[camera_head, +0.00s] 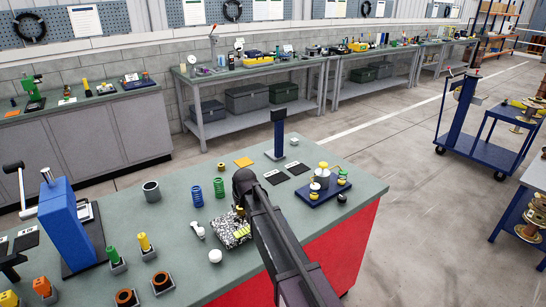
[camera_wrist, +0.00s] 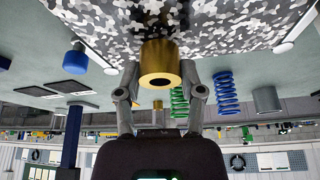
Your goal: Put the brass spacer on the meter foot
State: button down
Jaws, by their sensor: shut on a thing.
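My gripper (camera_wrist: 160,85) is shut on the brass spacer (camera_wrist: 160,56), a short gold cylinder with a round hole facing the wrist camera. The fingers hold it from both sides. In the head view my gripper (camera_head: 240,208) is over the bench, mostly hidden by its own dark arm, with only a sliver of brass showing. The spacer is close to a black-and-white speckled block (camera_head: 229,229), also seen in the wrist view (camera_wrist: 230,22); I cannot tell whether they touch. No part is clearly recognisable as the meter foot.
Blue (camera_head: 197,196) and green (camera_head: 219,188) springs and a grey cup (camera_head: 151,191) stand behind my gripper. A blue plate (camera_head: 318,197) with several parts stands right, a blue post (camera_head: 278,138) behind, and a blue upright machine (camera_head: 67,225) left.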

aim_at(273, 152)
jog(key=u, duration=0.25)
jog(key=k, duration=0.1)
jog(key=z, duration=1.5)
jog(key=i, duration=2.05)
jog(key=z, duration=0.05)
